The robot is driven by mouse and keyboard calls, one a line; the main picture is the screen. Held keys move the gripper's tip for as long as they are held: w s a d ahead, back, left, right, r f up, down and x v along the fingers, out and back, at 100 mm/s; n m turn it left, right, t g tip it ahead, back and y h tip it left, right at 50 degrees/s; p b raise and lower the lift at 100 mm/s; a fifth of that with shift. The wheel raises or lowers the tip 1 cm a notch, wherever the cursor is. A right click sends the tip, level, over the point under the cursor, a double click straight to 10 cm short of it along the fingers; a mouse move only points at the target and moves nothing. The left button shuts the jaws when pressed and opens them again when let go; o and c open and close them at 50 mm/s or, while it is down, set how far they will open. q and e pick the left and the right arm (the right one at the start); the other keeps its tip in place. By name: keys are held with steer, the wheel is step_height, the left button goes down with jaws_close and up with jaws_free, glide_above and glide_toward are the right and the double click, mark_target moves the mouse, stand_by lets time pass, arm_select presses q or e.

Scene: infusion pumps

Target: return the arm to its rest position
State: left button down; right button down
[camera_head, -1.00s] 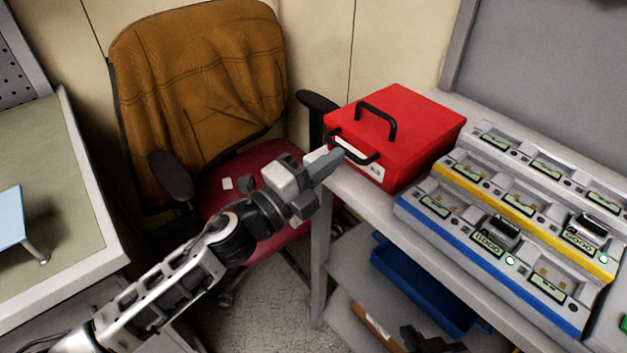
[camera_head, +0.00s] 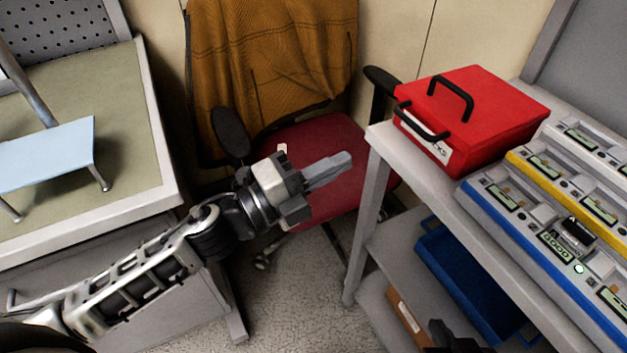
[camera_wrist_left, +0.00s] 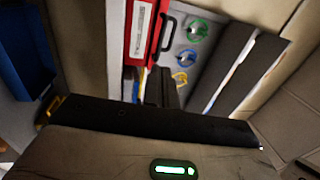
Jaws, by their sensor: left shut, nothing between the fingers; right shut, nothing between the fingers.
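My left arm (camera_head: 135,280) reaches in from the lower left in the head view, bent upward to the right. Its left gripper (camera_head: 343,162) is shut and empty, with its grey fingers over the red chair seat in the picture. It is left of the side table and apart from the red case. In the left wrist view, the dark shut fingers (camera_wrist_left: 160,88) show at the middle, with nothing between them.
A red case (camera_head: 478,110) and infusion pumps (camera_head: 545,235) stand on the right table (camera_head: 405,160). A blue bin (camera_head: 465,280) is on its lower shelf. The office chair (camera_head: 325,145) is behind the gripper. The left desk (camera_head: 90,95) holds a light-blue stand (camera_head: 50,155).

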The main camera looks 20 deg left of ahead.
arm_select(q)
steer(key=s+a+f+n+g+y, duration=0.1)
steer(key=s+f+n+y, duration=0.4)
steer(key=f+n, duration=0.5)
steer(key=s+a+f+n+g+y, duration=0.2)
steer(key=s+a+f+n+y, duration=0.2)
steer(key=f+n, duration=0.7)
steer(key=s+n+y, duration=0.1)
steer(key=s+n, duration=0.1)
steer(key=n, duration=0.1)
steer(key=shift+s+a+f+n+g+y, duration=0.2)
steer(key=shift+s+a+n+g+y, duration=0.1)
steer(key=shift+n+y, duration=0.1)
